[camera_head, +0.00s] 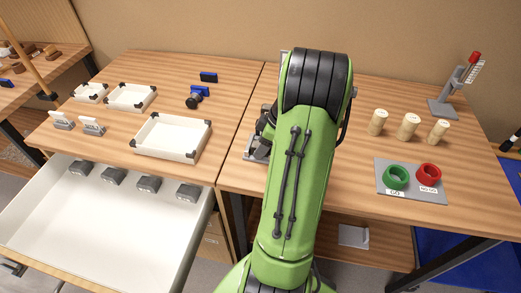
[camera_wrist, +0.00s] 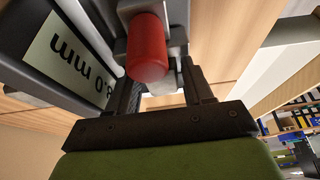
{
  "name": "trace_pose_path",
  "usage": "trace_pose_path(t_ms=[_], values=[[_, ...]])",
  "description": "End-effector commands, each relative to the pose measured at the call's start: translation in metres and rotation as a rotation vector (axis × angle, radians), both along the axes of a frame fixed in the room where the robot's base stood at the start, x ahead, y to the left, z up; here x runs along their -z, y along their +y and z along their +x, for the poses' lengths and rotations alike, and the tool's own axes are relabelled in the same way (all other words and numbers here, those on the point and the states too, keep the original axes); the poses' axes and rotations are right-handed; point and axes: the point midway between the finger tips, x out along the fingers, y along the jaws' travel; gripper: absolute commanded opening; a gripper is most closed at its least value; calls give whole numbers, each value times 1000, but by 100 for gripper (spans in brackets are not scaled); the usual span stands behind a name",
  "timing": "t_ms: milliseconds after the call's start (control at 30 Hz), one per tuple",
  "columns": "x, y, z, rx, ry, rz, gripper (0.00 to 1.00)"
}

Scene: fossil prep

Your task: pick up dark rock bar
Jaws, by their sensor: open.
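I cannot pick out the dark rock bar with certainty. Several dark grey blocks (camera_head: 147,184) sit along the back of the open white drawer in the head view, but they look like fittings or small stands. In the head view my green arm hides my gripper. In the wrist view my gripper (camera_wrist: 163,90) has its dark fingers apart. A red cylinder (camera_wrist: 148,50) on a grey metal part shows at the gap between them; I cannot tell whether anything touches. No bar is visible between the fingers.
A grey device with a millimetre display (camera_wrist: 75,60) is close beside my gripper. White trays (camera_head: 170,138) stand on the left bench. Wooden cylinders (camera_head: 408,126) and a grey plate with green and red rings (camera_head: 410,194) are on the right. The drawer (camera_head: 100,225) stands open.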

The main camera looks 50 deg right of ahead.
Motion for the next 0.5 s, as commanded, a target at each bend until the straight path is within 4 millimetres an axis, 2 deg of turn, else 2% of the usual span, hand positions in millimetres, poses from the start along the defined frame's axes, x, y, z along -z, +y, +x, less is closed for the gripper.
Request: trace_pose_path(t_ms=[167, 500], values=[[-1, 0, 0, -1, -1, -1, 51], [-1, 0, 0, -1, -1, -1, 0]])
